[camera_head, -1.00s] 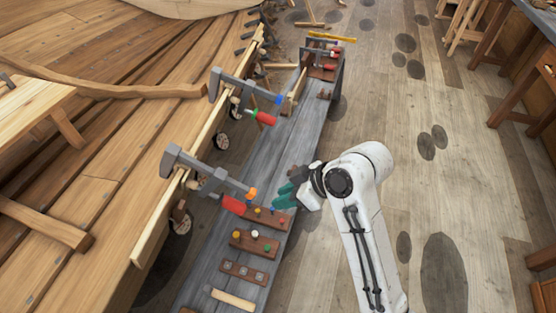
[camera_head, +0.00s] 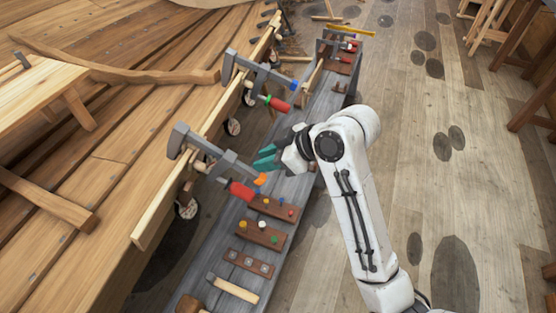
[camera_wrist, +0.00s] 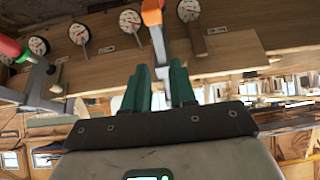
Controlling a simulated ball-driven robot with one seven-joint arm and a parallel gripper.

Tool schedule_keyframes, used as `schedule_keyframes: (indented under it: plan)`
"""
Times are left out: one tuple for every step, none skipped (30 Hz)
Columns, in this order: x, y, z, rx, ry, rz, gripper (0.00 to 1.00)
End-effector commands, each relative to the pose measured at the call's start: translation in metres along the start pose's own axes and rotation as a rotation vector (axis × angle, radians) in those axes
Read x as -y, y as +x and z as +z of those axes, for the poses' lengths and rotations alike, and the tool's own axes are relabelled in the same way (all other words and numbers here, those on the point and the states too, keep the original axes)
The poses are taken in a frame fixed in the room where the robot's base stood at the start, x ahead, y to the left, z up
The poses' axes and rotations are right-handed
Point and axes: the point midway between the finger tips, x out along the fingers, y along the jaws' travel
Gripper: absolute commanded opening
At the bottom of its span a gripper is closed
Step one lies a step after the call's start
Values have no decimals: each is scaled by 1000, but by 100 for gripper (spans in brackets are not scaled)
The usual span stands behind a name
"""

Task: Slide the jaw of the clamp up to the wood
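The near clamp (camera_head: 205,150) hangs over the edge of the long wooden plank (camera_head: 160,205). Its fixed head lies on the plank, and its grey sliding jaw (camera_head: 222,166) stands off to the right on the bar. A red handle (camera_head: 242,191) and the bar's orange end (camera_head: 261,179) point towards my gripper (camera_head: 256,162). My gripper's teal fingers are just above the orange end in the head view. In the wrist view, the fingers (camera_wrist: 161,75) are apart, with the orange-tipped bar (camera_wrist: 152,14) ahead of the gap. I cannot tell whether they touch the clamp.
A second clamp (camera_head: 255,80) with a red handle sits farther along the plank. A grey bench (camera_head: 215,245) below carries wooden blocks with coloured knobs (camera_head: 263,235) and a mallet (camera_head: 233,288). Round dials (camera_head: 185,209) hang beneath the plank.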

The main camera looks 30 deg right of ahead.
Motion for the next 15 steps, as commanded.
schedule_keyframes:
  plan:
    - [0, 8, 2, 1, -2, -2, 26]
    - [1, 11, 2, 2, -1, -3, 26]
    - [0, 15, 2, 2, -1, -2, 26]
    - [0, 18, 2, 1, -1, -1, 26]
    - [0, 21, 2, 1, 0, -1, 26]
    - [1, 26, 2, 2, 0, -2, 26]
    - [1, 29, 2, 2, 0, -2, 26]
    - [1, 32, 2, 2, 0, -2, 26]
    - [0, 37, 2, 1, 1, -2, 26]
    - [0, 40, 2, 1, 1, -2, 26]
    - [0, 43, 2, 1, 1, -2, 26]
    - [0, 47, 1, 1, 0, -2, 26]
    - [0, 50, 1, 1, 0, -1, 26]
    - [0, 52, 1, 1, 0, -1, 26]
    - [0, 55, 1, 1, 0, 0, 26]
